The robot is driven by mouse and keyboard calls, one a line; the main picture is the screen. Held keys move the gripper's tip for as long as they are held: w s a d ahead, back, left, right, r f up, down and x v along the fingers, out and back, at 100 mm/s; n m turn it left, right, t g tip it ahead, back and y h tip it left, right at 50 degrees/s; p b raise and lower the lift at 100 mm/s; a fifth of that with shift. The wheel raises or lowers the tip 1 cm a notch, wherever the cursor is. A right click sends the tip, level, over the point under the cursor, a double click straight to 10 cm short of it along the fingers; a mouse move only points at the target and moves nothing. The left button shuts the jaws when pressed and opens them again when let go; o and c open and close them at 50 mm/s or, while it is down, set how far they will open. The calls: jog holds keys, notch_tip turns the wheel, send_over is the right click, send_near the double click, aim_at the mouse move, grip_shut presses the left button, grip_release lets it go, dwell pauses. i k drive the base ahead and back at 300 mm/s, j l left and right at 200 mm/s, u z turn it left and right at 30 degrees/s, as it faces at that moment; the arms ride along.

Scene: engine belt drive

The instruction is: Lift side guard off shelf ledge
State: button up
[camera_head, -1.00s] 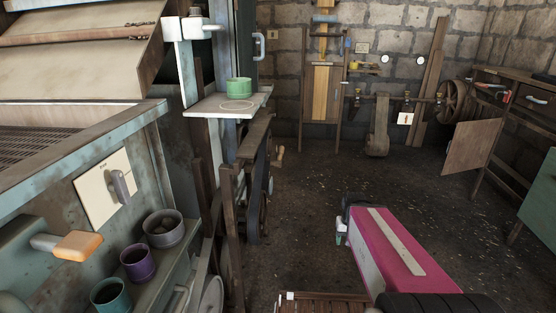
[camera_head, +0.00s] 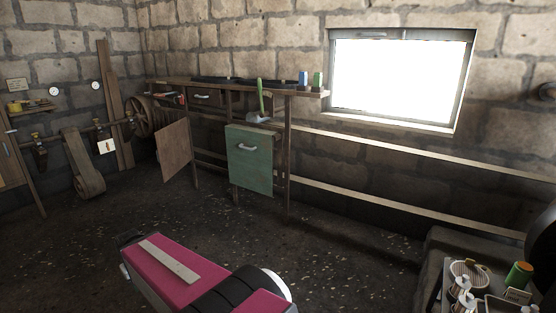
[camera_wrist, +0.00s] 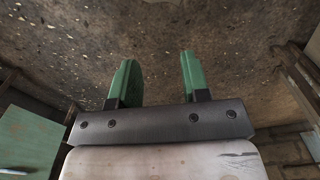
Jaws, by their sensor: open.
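A green flat panel (camera_head: 249,159) with a pale handle appears to be the side guard. It stands upright at the front of the wooden shelf bench (camera_head: 215,84), across the room; how its lower edge is held is unclear. A green panel with a pale handle, seemingly the same one, shows at the lower left of the wrist view (camera_wrist: 28,138). My gripper (camera_wrist: 157,72) is open with its green fingers apart and only floor seen between them. It is well away from the panel. The gripper's fingers are not visible in the head view.
A brown panel (camera_head: 174,150) stands at the bench's left part. A cluttered tray (camera_head: 480,290) is at lower right. The floor (camera_head: 330,235) before the bench is clear.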

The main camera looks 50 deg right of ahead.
aim_at(250, 161)
jog(key=z, duration=1.45)
jog(key=i+z, duration=0.1)
jog(key=i+j, duration=0.05)
jog(key=i, duration=0.05)
